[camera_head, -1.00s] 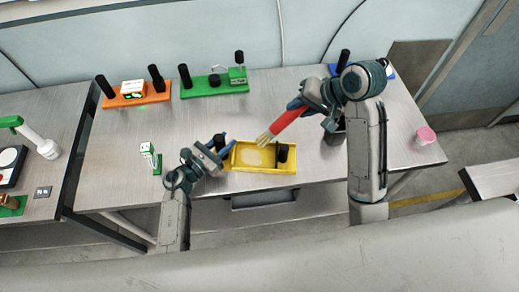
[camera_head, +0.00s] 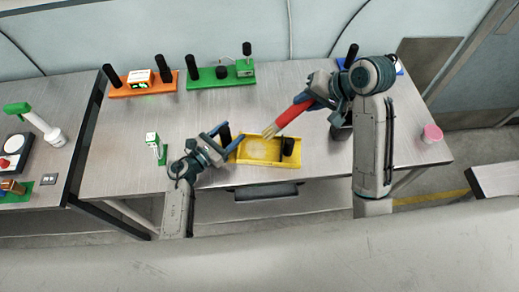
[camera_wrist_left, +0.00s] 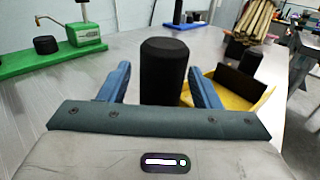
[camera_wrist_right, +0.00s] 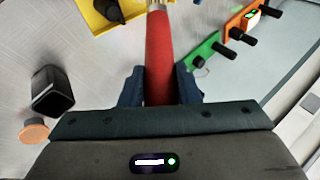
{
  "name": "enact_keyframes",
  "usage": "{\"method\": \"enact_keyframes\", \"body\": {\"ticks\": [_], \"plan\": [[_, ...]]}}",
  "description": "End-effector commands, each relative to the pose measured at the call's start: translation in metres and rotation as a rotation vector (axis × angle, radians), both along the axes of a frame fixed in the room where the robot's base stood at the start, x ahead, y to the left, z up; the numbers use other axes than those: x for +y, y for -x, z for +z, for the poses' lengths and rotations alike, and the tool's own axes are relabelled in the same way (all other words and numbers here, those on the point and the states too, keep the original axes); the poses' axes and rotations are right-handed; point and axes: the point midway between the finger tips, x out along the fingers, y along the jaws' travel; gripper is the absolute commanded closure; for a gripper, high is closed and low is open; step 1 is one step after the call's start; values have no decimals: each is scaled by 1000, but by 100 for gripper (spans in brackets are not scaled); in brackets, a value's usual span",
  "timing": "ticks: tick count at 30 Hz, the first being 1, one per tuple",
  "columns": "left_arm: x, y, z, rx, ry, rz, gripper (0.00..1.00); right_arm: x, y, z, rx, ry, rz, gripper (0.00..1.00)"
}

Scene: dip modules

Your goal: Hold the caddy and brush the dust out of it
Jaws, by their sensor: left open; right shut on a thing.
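The yellow caddy (camera_head: 270,162) sits on the table, tan dust on its floor. A black post (camera_head: 225,130) stands at its left end and another (camera_head: 288,146) near its right end. My left gripper (camera_head: 227,137) is open, its fingers on either side of the left post. In the left wrist view the post (camera_wrist_left: 165,72) stands between the spread fingers (camera_wrist_left: 163,88), with gaps beside it. My right gripper (camera_head: 316,95) is shut on the red handle of the brush (camera_head: 292,113). The pale bristles (camera_head: 270,131) are at the caddy's far edge; contact is unclear.
An orange board (camera_head: 140,88) and a green board (camera_head: 220,78) with black posts lie at the back. A small green-and-white item (camera_head: 154,146) stands left of the caddy. A pink round thing (camera_head: 432,133) is at the right. The table's back middle is clear.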

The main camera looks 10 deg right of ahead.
Motion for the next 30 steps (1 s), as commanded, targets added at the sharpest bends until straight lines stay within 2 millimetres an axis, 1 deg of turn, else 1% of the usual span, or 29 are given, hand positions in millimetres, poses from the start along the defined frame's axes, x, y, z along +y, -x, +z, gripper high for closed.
{"method": "enact_keyframes", "body": {"ticks": [24,30], "plan": [[0,0,65,-1,2,0,43,0,0,-1,0,0,0,100],[0,0,74,0,1,0,43,0,0,-1,0,0,0,100]]}}
